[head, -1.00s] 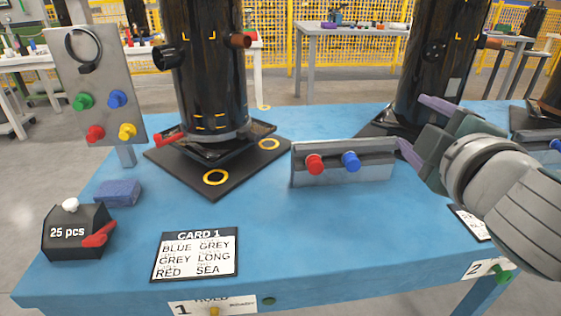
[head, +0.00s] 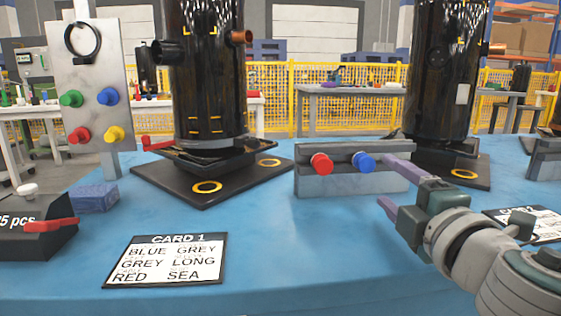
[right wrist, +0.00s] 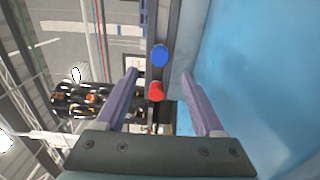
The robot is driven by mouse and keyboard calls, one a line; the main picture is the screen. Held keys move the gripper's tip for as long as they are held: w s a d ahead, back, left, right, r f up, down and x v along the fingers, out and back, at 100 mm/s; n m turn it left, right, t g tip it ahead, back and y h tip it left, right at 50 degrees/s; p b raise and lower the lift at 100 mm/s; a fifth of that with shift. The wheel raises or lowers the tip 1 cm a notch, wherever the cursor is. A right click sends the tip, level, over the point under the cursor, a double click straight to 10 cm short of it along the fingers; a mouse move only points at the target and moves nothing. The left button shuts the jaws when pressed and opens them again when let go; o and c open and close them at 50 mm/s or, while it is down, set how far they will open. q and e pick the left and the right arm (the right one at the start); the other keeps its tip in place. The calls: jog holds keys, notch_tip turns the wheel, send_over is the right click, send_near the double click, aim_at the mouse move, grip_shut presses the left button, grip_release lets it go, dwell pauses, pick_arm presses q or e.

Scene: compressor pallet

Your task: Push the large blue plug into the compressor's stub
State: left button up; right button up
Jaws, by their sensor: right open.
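The large blue plug (head: 364,162) sits in a grey rack (head: 340,184) on the blue table, right of a large red plug (head: 321,163). My right gripper (head: 387,182) is open and empty, just right of the blue plug in the head view. In the right wrist view the blue plug (right wrist: 160,56) shows beyond the fingertips and the red plug (right wrist: 156,91) shows between the fingers; no contact is visible. The black compressor (head: 208,90) carries a dark stub (head: 167,52) on its left and a copper-coloured stub (head: 241,37) on its right. My left gripper is not in view.
A grey panel (head: 85,67) at left holds a black ring and small coloured plugs. A blue sponge (head: 94,198), a black box with a red lever (head: 38,238) and a card (head: 166,260) lie in front. A second compressor (head: 440,80) stands behind my right gripper.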

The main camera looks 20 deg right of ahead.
aim_at(368, 165)
jog(key=b+x, duration=0.1)
jog(key=x, duration=0.6)
jog(key=shift+w+b, duration=0.15)
jog(key=shift+b, duration=0.25)
jog(key=shift+w+d, duration=0.25)
jog(key=shift+w, duration=0.45)
jog(key=shift+b, duration=0.3)
grip_shut()
dwell(0.4)
dwell(0.8)
